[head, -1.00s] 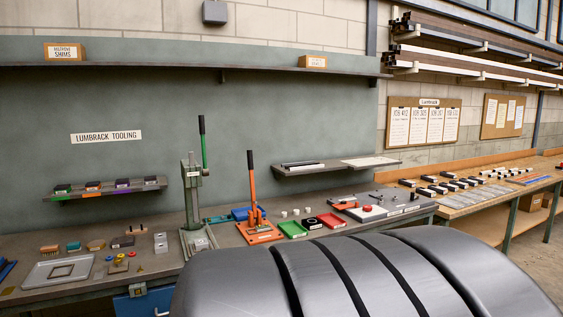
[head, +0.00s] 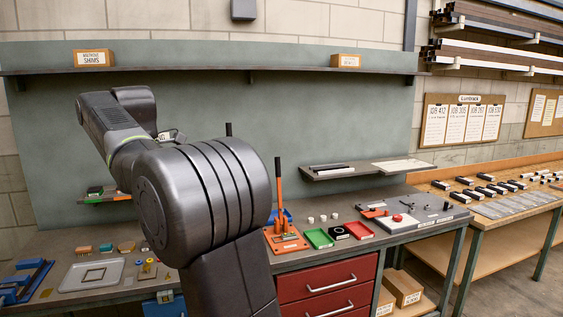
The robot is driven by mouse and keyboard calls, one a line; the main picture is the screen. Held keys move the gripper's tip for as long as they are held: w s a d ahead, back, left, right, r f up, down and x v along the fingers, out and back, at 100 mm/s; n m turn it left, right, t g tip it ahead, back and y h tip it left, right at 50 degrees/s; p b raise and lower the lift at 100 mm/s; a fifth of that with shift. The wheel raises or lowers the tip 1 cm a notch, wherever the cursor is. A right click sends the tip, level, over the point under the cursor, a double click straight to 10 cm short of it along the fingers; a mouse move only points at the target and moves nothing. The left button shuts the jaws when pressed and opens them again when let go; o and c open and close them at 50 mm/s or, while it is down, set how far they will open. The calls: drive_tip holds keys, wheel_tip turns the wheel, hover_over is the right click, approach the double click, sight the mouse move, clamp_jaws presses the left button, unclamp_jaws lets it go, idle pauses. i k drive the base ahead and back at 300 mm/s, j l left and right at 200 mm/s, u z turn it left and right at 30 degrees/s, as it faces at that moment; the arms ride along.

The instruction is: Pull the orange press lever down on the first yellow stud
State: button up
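The orange press (head: 286,240) stands on the workbench right of my arm. Its orange lever (head: 279,189) with a black grip (head: 277,166) points up. The green press is mostly hidden behind my arm; only its black lever tip (head: 228,129) shows. A yellow ring-like piece (head: 149,263) lies on the bench left of my arm; I cannot tell whether it is a stud. No yellow stud can be made out at the orange press. My arm fills the middle left, and my gripper is hidden behind it or out of view.
Green (head: 318,238) and red (head: 359,230) trays sit right of the orange press. Red drawers (head: 327,282) are below. A grey tray (head: 92,274) lies at left. A wall shelf (head: 350,171) overhangs the bench behind the trays.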

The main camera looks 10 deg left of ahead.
sight(277, 164)
drive_tip(key=i+l, duration=0.15)
drive_tip(key=i, duration=0.8)
drive_tip(key=i+l, duration=0.2)
drive_tip(key=i, duration=0.75)
drive_tip(key=k+l+z, duration=0.05)
